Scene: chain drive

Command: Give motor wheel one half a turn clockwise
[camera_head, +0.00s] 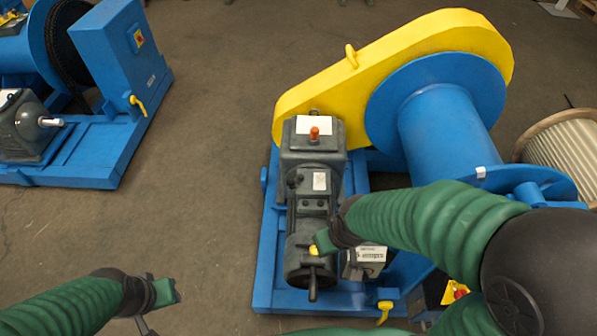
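The near blue machine carries a dark grey motor (315,205). A dark round wheel (298,270) with a short black handle (312,290) is at the motor's near end. A yellow part (313,250) shows just above the handle. My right gripper (326,242) is beside the upper right of the wheel, over the motor end. Its fingers are partly hidden, and I cannot tell whether it touches the wheel or is open. My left gripper (161,309) is low at the left, away from the machine, with its fingers apart and empty.
A yellow chain guard (400,50) and a blue drum (440,125) rise behind the motor. A grey box (366,262) sits right of the wheel. A second blue machine (120,70) stands at the left, and a cable reel (565,150) at the right. Bare floor lies between the machines.

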